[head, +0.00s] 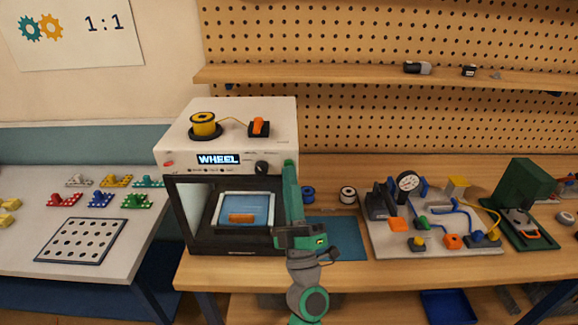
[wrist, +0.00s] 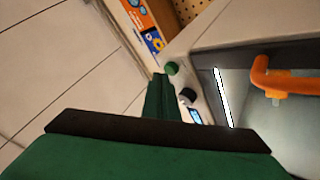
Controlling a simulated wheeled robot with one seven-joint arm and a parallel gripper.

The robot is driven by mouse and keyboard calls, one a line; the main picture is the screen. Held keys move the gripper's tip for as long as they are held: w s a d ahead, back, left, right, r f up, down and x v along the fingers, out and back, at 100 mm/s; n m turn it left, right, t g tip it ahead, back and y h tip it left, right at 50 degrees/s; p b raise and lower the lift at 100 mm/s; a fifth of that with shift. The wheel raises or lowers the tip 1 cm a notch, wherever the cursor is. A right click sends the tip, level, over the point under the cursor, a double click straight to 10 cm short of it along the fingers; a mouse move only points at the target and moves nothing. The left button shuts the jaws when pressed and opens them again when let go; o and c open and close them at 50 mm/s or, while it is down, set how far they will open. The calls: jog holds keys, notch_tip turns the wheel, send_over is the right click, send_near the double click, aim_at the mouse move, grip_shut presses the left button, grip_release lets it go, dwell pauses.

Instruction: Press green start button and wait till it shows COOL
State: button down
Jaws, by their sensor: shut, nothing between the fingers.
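The white printer (head: 178,141) stands on the wooden bench, with a lit display (head: 218,159) reading WHEEL and a black knob (head: 262,168) to its right. My gripper (head: 289,164) is shut and empty, reaching up in front of the panel's right end. In the head view I cannot separate the button from my green fingers. In the wrist view the round green button (wrist: 172,68) shows just past the tips of my gripper (wrist: 160,80). I cannot tell whether they touch. The knob (wrist: 188,96) and lit display (wrist: 196,116) also show there.
A yellow spool (head: 203,124) and an orange part (head: 259,126) are on the printer's top. A board with a gauge (head: 408,182) stands to the right. A table with coloured parts (head: 100,200) is left. A shelf (head: 350,77) runs above the bench.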

jog(key=shift+w, duration=0.45)
dwell(0.5)
jog(key=shift+s, duration=0.9)
jog(key=shift+s, duration=2.5)
